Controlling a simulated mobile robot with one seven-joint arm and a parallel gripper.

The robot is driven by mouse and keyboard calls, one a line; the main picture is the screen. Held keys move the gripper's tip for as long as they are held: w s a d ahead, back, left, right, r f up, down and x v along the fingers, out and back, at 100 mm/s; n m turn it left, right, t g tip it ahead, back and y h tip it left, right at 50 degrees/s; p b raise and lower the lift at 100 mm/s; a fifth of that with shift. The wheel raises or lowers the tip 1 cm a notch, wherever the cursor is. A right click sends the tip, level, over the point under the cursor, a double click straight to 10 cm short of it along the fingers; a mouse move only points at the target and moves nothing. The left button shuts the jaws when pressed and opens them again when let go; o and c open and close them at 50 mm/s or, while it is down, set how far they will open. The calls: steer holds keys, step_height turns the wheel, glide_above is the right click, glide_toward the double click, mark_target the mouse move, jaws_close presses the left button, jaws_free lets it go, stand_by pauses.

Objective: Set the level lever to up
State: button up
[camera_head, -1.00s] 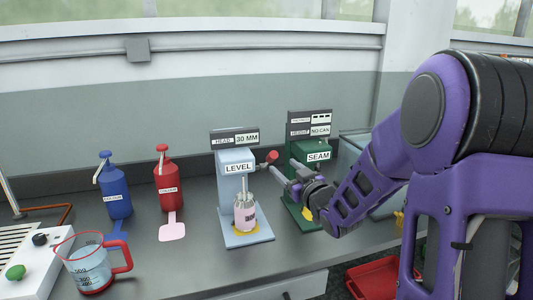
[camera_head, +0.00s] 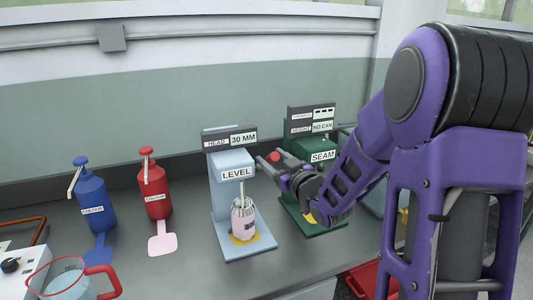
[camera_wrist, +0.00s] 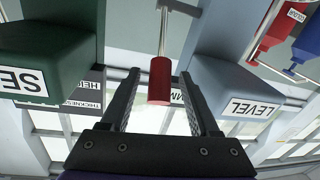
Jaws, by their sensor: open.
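The pale blue LEVEL machine (camera_head: 228,193) stands mid-counter with a pink-labelled can (camera_head: 243,222) on its base. Its lever's red knob (camera_head: 272,157) shows at the machine's right side. My gripper (camera_head: 266,164) is beside the knob, partly overlapping it in the head view. In the wrist view the picture is upside down; the red knob (camera_wrist: 159,82) on its thin metal rod lies between the two open fingers of my gripper (camera_wrist: 160,76), with a gap on both sides. The LEVEL machine (camera_wrist: 235,88) also shows there.
The green SEAM machine (camera_head: 297,190) stands close on the right, behind my arm. A blue bottle (camera_head: 91,207) and a red bottle (camera_head: 156,194) are on the left, with a measuring jug (camera_head: 72,282) in front. A screen (camera_head: 242,139) reads HEAD 30 MM.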

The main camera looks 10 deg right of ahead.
steer(key=shift+w, duration=0.25)
jaws_close()
stand_by(0.3)
stand_by(1.0)
